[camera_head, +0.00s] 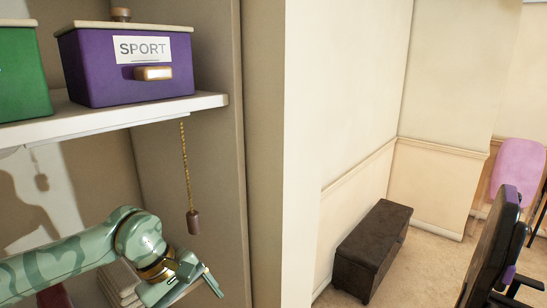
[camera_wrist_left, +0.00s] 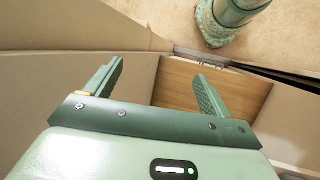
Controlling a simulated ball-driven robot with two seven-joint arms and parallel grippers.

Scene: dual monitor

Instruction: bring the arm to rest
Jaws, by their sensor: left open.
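My left arm comes in from the lower left of the head view. Its gripper (camera_head: 187,279) hangs in front of the lower shelf space, beside the cabinet's side wall. In the left wrist view the two green fingers of the gripper (camera_wrist_left: 158,88) stand wide apart with nothing between them. Behind them show a brown wooden surface and pale panels. My right gripper is not in either view.
A purple box labelled SPORT (camera_head: 125,75) and a green box (camera_head: 20,75) sit on the shelf (camera_head: 150,112). A pull chain with a brown weight (camera_head: 193,221) hangs just above my gripper. A dark bench (camera_head: 372,250) stands on the carpet at right. A black chair (camera_head: 495,250) stands nearer.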

